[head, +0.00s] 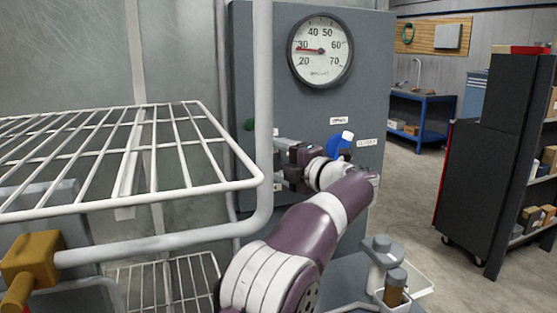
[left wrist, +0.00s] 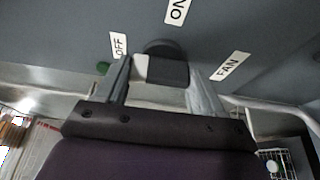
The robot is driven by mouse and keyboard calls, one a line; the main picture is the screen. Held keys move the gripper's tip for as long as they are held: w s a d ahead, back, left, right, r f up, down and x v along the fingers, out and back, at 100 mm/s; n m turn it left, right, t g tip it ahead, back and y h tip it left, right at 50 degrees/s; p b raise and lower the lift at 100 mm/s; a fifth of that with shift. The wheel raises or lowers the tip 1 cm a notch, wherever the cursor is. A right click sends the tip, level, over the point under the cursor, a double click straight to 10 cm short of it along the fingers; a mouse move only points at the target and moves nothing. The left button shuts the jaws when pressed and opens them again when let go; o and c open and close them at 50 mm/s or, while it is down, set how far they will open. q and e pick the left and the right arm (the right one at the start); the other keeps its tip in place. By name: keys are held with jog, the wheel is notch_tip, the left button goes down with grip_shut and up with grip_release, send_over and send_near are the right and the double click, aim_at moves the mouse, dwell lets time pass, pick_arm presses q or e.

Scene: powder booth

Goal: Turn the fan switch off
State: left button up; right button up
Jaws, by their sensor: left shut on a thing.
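The fan switch (left wrist: 172,73) is a dark knob with a white end on the grey panel (left wrist: 60,50). In the left wrist view it sits between the fingers of my left gripper (left wrist: 158,70), which is shut on it. The white end lies toward the left, on the side of the OFF label (left wrist: 118,45). The ON label (left wrist: 177,10) is above and the FAN label (left wrist: 230,66) is to the right. In the head view my left gripper (head: 284,156) is at the panel's lower left, and the switch is hidden there. My right gripper is not in view.
A white wire rack (head: 180,143) stands close on the left. A round gauge (head: 320,50) and a blue lever (head: 338,146) are on the panel, the lever just beside my wrist. A green knob or lamp (head: 249,124) is left of the gripper. Open floor lies at right.

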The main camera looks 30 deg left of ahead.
pick_arm(q)
jog(key=o, duration=1)
jog(key=shift+o, duration=0.2)
jog(key=v, duration=1.2)
jog(key=shift+d, duration=0.35)
jog(key=shift+s, duration=0.1)
